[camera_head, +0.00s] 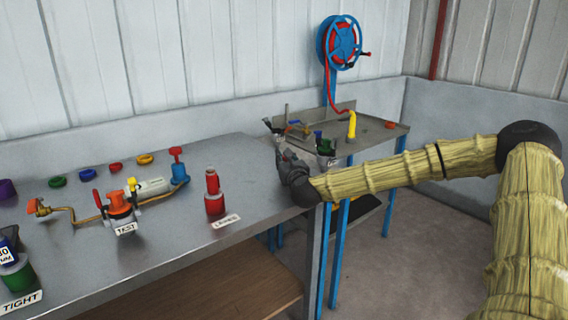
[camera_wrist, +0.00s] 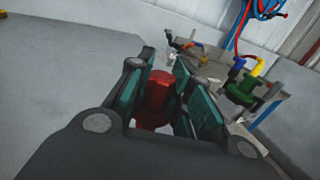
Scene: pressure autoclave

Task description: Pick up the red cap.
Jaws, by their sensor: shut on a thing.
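My gripper (camera_wrist: 165,85) is shut on a red, round-topped piece, the red cap (camera_wrist: 158,88), which sits between its two green-lined fingers in the wrist view. A wider red part shows low between the fingers; I cannot tell whether it belongs to the cap. In the head view my gripper (camera_head: 282,145) is dark and stands over the right end of the grey bench, and what it holds is hidden there. A red bottle (camera_head: 214,204) with a narrower red top stands upright behind the LOOSE label (camera_head: 226,221), left of my gripper and apart from it.
The grey bench (camera_head: 180,250) holds a valve assembly (camera_head: 118,205) by the TEST label, several coloured rings, and a green container (camera_head: 17,275) at the TIGHT label. A second table (camera_head: 372,137) with a yellow pipe (camera_head: 351,125) stands behind my gripper. A hose reel (camera_head: 342,42) hangs above.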

